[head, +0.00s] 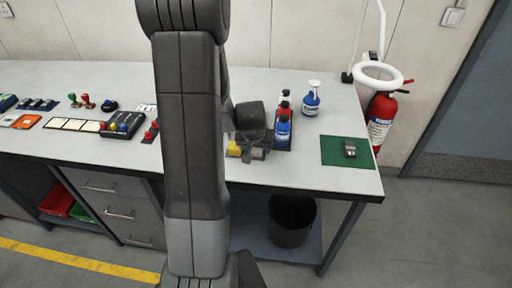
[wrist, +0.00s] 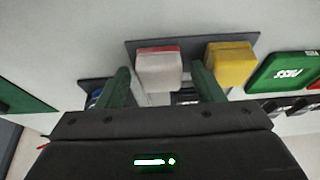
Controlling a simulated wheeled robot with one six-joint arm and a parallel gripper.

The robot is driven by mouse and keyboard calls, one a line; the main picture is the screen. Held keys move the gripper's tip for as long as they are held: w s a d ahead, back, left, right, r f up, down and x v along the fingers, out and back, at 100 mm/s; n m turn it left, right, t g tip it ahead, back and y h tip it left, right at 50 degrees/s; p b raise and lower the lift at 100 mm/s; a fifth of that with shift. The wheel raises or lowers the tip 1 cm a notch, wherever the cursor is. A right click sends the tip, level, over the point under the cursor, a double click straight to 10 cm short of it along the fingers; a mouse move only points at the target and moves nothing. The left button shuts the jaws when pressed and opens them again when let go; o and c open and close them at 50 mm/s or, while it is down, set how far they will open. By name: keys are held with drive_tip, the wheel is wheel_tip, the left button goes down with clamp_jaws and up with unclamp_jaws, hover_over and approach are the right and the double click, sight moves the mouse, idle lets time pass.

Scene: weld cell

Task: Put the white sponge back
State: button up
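The white sponge (wrist: 158,72) with a red edge shows in the wrist view, on a dark flat tray (wrist: 112,90). The yellow sponge (wrist: 230,65) sits on the same tray to its right; it shows partly in the head view (head: 234,147). My gripper (wrist: 160,72) is open, with its green fingers on either side of the white sponge and gaps visible at both sides. In the head view my gripper (head: 253,143) is low over the table beside the yellow sponge. The white sponge cannot be made out there, hidden behind my arm and gripper.
Bottles (head: 283,130) stand just right of my gripper, with a blue spray bottle (head: 311,100) farther back. A green mat (head: 335,152) with a grey object (head: 350,148) lies at the right. A black bin (head: 291,222) is below the table (head: 310,180).

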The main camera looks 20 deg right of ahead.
drive_tip(key=shift+r+p, duration=0.25)
drive_tip(key=shift+p, duration=0.05)
drive_tip(key=v, duration=1.1)
drive_tip(key=shift+r, duration=0.35)
